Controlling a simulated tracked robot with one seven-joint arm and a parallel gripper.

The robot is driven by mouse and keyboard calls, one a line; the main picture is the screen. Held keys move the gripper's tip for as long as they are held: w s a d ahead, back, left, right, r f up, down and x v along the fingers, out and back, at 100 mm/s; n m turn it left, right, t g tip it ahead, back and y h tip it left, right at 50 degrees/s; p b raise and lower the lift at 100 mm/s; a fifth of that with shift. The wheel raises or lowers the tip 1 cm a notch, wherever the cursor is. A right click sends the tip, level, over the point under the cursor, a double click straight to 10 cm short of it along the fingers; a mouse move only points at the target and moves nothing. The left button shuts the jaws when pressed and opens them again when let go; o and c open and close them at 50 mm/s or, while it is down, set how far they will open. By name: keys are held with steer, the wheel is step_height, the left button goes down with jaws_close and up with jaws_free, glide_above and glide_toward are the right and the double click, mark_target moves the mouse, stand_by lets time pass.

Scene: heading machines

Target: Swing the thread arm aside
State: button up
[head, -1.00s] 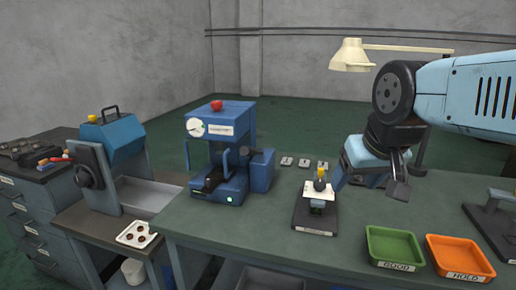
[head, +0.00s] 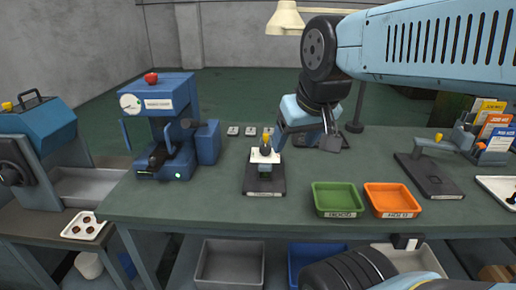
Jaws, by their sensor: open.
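A dark flat stand (head: 432,178) at the right of the bench carries a grey swing arm (head: 440,147) with a yellow tip; this looks like the thread arm, though its label is too small to read. The arm lies level above the base. A second small stand (head: 264,185) at bench centre holds a white block with a yellow-topped upright piece (head: 266,143). My gripper (head: 309,141) is open and seems empty, its fingers spread just right of this centre stand and well left of the swing arm. It touches neither as far as I can see.
A green tray (head: 338,211) and an orange tray (head: 393,213) stand at the front edge. A blue press (head: 165,130) is at left. Coloured cards (head: 492,120) stand behind the right stand, beside a white tray (head: 497,181). Bench between trays and gripper is clear.

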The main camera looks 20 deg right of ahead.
stand_by(0.4)
steer(key=shift+w+r, duration=0.15)
steer(key=shift+w, duration=0.05)
steer(key=shift+c, duration=1.3)
steer(key=w+r+g, duration=0.1)
steer(key=w, duration=0.4)
steer(key=w+d+r+g, duration=0.1)
steer(key=w, duration=0.3)
steer(key=w+d+r+m, duration=0.1)
steer(key=w, duration=0.4)
steer(key=shift+w+d+r+g, duration=0.1)
steer(key=shift+w+r+g, duration=0.25)
steer(key=shift+g, duration=0.05)
steer(key=shift+c, duration=0.5)
steer(key=w+d+f+m+g, duration=0.1)
steer(key=w+d+f, duration=0.15)
steer(key=w, duration=0.55)
steer(key=w+d+f+m+g, duration=0.1)
steer(key=w+d+f+g, duration=0.15)
steer(key=w, duration=0.65)
steer(key=shift+t, duration=0.35)
steer(key=f, duration=0.9)
steer(key=a+f, duration=0.1)
steer(key=f, duration=0.3)
steer(key=shift+a+f, duration=0.1)
steer(key=shift+f, duration=0.15)
steer(key=shift+s, duration=0.1)
steer(key=shift+c, duration=0.2)
jaws_close()
